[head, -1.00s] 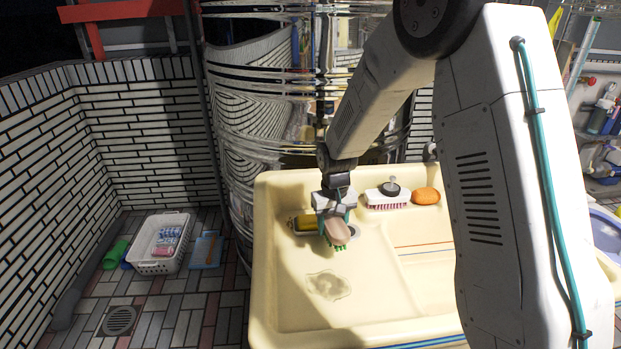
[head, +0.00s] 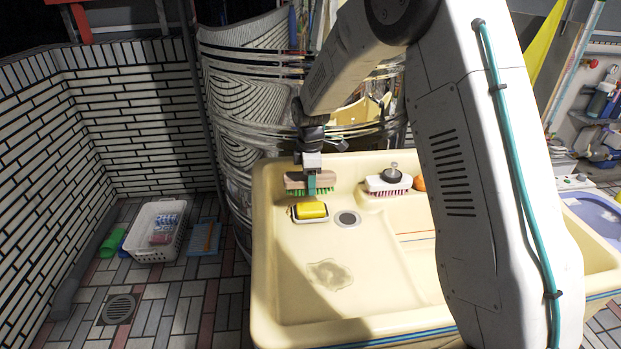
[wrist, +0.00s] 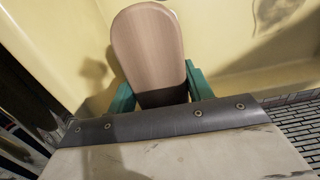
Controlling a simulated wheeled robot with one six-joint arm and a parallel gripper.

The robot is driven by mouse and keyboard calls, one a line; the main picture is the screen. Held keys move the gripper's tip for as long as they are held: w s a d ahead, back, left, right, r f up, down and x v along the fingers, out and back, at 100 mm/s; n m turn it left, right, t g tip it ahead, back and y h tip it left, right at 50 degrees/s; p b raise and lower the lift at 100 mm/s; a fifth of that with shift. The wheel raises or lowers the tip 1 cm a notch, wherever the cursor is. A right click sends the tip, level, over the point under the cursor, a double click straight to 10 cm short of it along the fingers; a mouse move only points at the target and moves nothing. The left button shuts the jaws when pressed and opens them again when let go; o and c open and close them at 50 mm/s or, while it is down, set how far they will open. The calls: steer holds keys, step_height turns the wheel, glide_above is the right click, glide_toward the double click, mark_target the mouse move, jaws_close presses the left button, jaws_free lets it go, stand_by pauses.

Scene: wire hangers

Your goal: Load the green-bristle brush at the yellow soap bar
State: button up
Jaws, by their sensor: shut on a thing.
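The green-bristle brush (head: 296,182) has a pale wooden back, and its green bristles point down. My gripper (head: 311,187) is shut on its middle with teal fingers. The brush lies crosswise in the head view, near the sink's back left corner, just behind the yellow soap bar (head: 311,210). I cannot tell whether the bristles touch anything.
An orange object (head: 419,184) is partly hidden by my arm. A drain (head: 347,218) lies right of the soap. The front basin is clear.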

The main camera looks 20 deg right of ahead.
mark_target(310, 206)
steer(key=shift+f, duration=2.65)
steer(key=shift+f, duration=0.6)
steer(key=shift+r, duration=0.1)
steer(key=shift+r, duration=3.45)
